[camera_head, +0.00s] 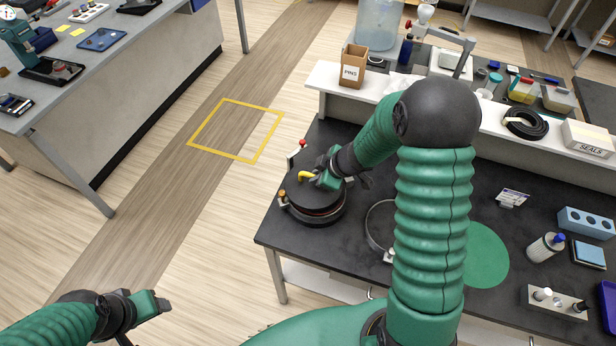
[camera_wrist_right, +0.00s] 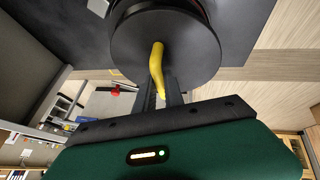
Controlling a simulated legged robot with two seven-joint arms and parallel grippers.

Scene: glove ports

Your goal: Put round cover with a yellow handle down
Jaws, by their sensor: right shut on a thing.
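The round cover (camera_head: 322,197) is a dark disc with a yellow handle (camera_head: 305,175). It is over a round black port base (camera_head: 312,218) with a red line, at the left end of the dark bench. I cannot tell whether it rests on the base or is just above it. My right gripper (camera_head: 318,179) is shut on the yellow handle. In the right wrist view the cover (camera_wrist_right: 195,48) hangs beyond the fingers, with the handle (camera_wrist_right: 157,62) between them. My left gripper (camera_head: 152,304) is low at the left, away from the bench; its finger gap is unclear.
A metal ring (camera_head: 374,226) lies right of the port, partly hidden by my right arm. A red-tipped lever (camera_head: 298,148) stands behind it. A PINS box (camera_head: 353,66) is on the raised shelf. A green round mat (camera_head: 484,256) and small items are farther right.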

